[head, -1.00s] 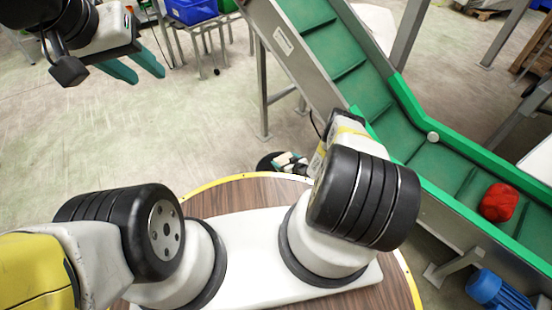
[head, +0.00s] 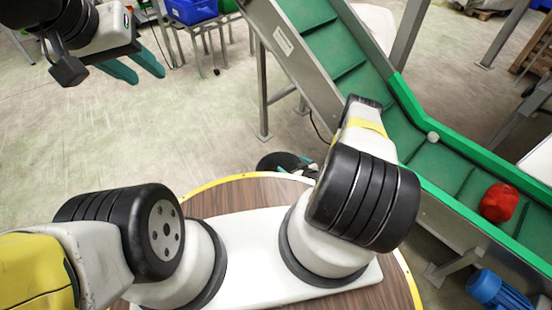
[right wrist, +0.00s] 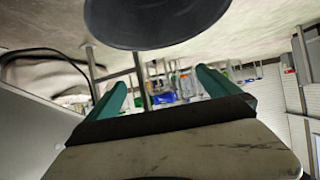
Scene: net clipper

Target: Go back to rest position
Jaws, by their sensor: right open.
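My left gripper (head: 137,70) hangs at the upper left of the head view. Its two teal fingers are apart, with nothing between them. My right gripper (right wrist: 160,84) shows in the right wrist view with its teal fingers wide apart and empty. In the head view my right upper arm rises in front of the conveyor, and its far end is mostly hidden behind the round base top.
A green inclined conveyor (head: 345,62) runs along the right, close to my right arm. It carries a red bundle (head: 498,202) and a small white ball (head: 432,137). A blue motor (head: 497,290) sits below. Blue crates (head: 192,10) stand behind. Floor at left is clear.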

